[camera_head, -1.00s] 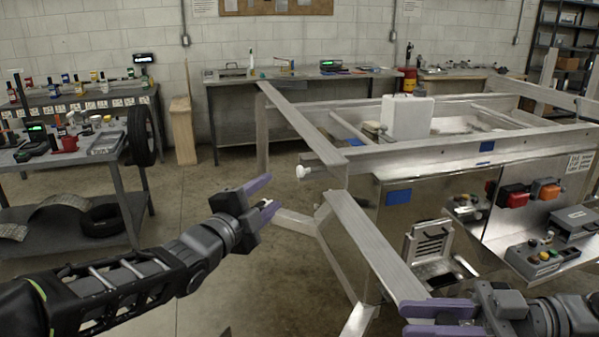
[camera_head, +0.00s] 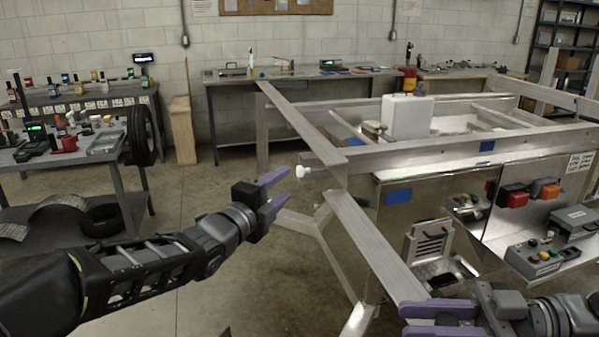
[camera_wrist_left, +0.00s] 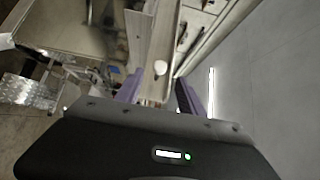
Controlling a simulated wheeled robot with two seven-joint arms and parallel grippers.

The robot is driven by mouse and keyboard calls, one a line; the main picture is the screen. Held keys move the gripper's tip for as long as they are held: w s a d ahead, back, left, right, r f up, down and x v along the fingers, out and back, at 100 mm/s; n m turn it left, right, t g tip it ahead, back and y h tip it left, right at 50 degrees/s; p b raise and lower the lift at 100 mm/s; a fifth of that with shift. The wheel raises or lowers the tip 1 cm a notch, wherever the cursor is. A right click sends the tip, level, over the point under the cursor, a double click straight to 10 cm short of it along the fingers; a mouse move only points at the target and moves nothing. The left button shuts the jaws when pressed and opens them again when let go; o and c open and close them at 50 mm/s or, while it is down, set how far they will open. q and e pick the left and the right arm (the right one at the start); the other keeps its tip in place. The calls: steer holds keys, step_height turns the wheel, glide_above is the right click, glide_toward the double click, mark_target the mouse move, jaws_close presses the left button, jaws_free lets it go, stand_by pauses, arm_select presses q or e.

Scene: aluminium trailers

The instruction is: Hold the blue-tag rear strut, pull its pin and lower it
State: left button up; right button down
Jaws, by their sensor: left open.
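A white pin knob (camera_head: 302,172) sticks out at the near left corner of the aluminium frame. My left gripper (camera_head: 288,184) is open and empty just left of it and slightly lower. In the left wrist view the white knob (camera_wrist_left: 160,67) lies ahead, between the lines of the purple fingers (camera_wrist_left: 160,94). A wide diagonal aluminium bar (camera_head: 372,243), apparently the strut, slopes from below the corner toward the lower right. My right gripper (camera_head: 404,320) is at its lower end; its grip is unclear. A blue tag (camera_head: 398,196) is on the panel beside the bar.
Another blue tag (camera_head: 487,146) is on the frame's side rail. A control box (camera_head: 542,257) and red and orange lamps (camera_head: 530,192) stand at the right. A cart with a tyre (camera_head: 141,135) is at the left. Floor between cart and frame is clear.

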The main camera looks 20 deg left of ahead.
mark_target(298, 173)
arm_select(q)
steer(key=w, duration=0.5)
steer(key=w+d, duration=0.1)
steer(key=w, duration=0.2)
steer(key=shift+w, duration=0.15)
jaws_close()
